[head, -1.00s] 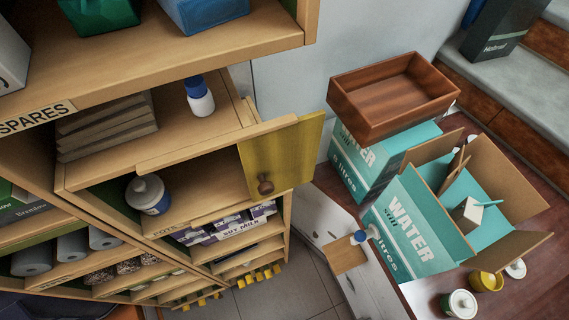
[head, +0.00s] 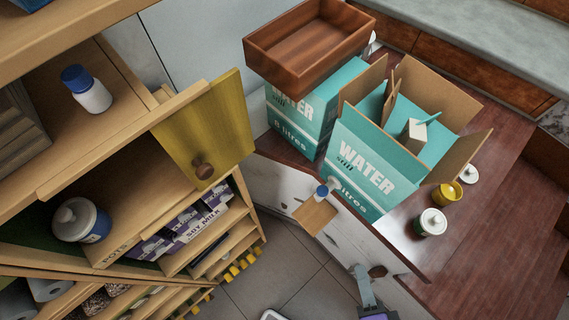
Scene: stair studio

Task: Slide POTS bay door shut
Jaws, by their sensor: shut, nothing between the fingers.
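The POTS bay door is a yellow-green panel (head: 225,120) with a round brown knob (head: 202,168). It sits at the right end of a wooden rail (head: 125,138), partly beyond the shelf's right side. The POTS bay (head: 140,200) is open to its left, with its label (head: 113,252) on the lower front edge. A white lidded pot with a blue band (head: 82,221) stands inside at the left. I cannot make out my gripper in the head view, and nothing is seen touching the door or knob.
Soy milk cartons (head: 185,228) fill the shelf below. A blue-capped white bottle (head: 87,90) stands on the shelf above. At right, a brown wooden tray (head: 310,45) sits over WATER boxes (head: 362,165) on a dark red counter (head: 470,240). Tiled floor (head: 290,265) shows between.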

